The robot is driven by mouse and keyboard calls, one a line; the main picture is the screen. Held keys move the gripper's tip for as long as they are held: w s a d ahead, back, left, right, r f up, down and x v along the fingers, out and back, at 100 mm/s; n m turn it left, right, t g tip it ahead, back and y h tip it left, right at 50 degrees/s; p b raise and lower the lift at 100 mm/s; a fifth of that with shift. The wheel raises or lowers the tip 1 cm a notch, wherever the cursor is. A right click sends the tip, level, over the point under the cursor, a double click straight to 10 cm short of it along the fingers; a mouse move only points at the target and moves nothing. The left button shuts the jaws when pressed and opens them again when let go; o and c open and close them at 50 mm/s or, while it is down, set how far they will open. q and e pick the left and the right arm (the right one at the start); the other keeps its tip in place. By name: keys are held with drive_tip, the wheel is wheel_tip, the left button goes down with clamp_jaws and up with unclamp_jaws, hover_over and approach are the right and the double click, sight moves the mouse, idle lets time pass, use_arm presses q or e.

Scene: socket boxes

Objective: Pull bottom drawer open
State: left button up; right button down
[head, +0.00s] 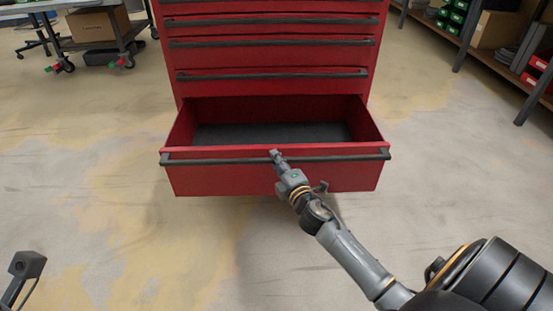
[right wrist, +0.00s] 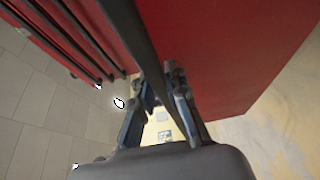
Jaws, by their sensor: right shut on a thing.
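A red tool cabinet (head: 275,58) stands in the middle of the head view. Its bottom drawer (head: 220,180) is pulled out toward me, and its dark floor looks empty. A dark bar handle (head: 215,161) runs along the top of the drawer front. In the right wrist view the handle (right wrist: 130,25) passes between the fingers (right wrist: 160,100) beside the red drawer front (right wrist: 215,50). A small part of my left arm (head: 27,265) shows at the lower left; I cannot tell its finger state.
The drawers above, with dark handles (head: 270,75), are closed. A cart (head: 108,40) with a cardboard box (head: 97,25) stands at the back left. A shelf (head: 500,58) with boxes and green bins stands at the right. The floor (head: 100,180) around the drawer is clear.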

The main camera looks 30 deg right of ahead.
drive_tip(key=c, duration=1.3)
unclamp_jaws()
drive_tip(key=s+a, duration=0.2)
drive_tip(key=s, duration=1)
